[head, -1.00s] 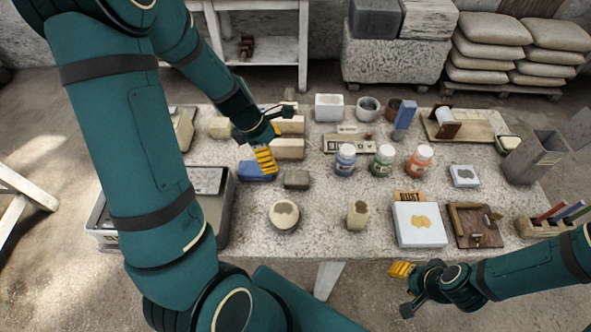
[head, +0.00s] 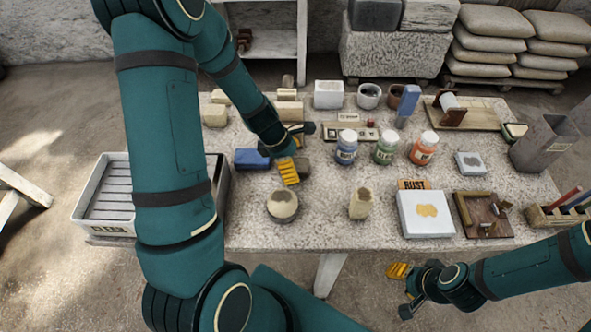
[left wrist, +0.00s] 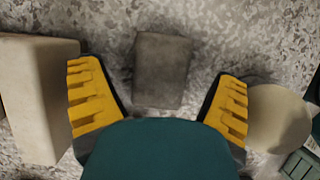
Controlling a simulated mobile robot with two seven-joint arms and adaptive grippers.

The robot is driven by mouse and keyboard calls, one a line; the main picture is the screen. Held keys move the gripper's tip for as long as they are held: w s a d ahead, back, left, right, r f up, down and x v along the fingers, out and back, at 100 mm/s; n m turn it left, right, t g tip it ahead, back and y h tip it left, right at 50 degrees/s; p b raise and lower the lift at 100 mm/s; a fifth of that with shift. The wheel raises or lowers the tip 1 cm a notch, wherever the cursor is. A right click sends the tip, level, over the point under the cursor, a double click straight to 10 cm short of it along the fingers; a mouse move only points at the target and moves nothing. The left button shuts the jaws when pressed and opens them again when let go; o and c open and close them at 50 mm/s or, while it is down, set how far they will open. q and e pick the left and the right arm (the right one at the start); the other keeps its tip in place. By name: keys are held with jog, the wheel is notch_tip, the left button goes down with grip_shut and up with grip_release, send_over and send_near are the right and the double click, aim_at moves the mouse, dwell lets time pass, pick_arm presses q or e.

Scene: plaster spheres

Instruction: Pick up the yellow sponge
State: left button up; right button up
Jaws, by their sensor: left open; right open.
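I cannot pick out a clearly yellow sponge in either view. Pale cream blocks (head: 290,111) lie at the back left of the table, and some are partly hidden by my left arm. My left gripper (head: 288,170) is open and empty above the table, close to a small grey-brown block (head: 303,166). In the left wrist view that grey block (left wrist: 162,70) lies below, between the open fingers, untouched as far as I can see. A pale block (left wrist: 35,95) is left of the fingers and a round beige top (left wrist: 279,118) right. My right gripper (head: 402,288) is open, off the table's front edge.
A blue block (head: 250,158) lies left of my left gripper, and a round stained pot (head: 283,205) in front. Three lidded jars, blue (head: 347,148), green (head: 386,149) and orange (head: 424,149), stand to the right. A slatted tray (head: 106,199) sits at the left end.

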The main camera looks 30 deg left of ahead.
aim_at(296, 165)
pick_arm(q)
jog(key=shift+x, duration=0.85)
jog(key=shift+r, duration=0.1)
jog(key=c, duration=0.9)
jog(key=shift+c, duration=0.3)
notch_tip(296, 165, up, 9)
jog(key=p, duration=0.4)
jog(key=shift+r+p, duration=0.3)
jog(key=shift+r, duration=0.25)
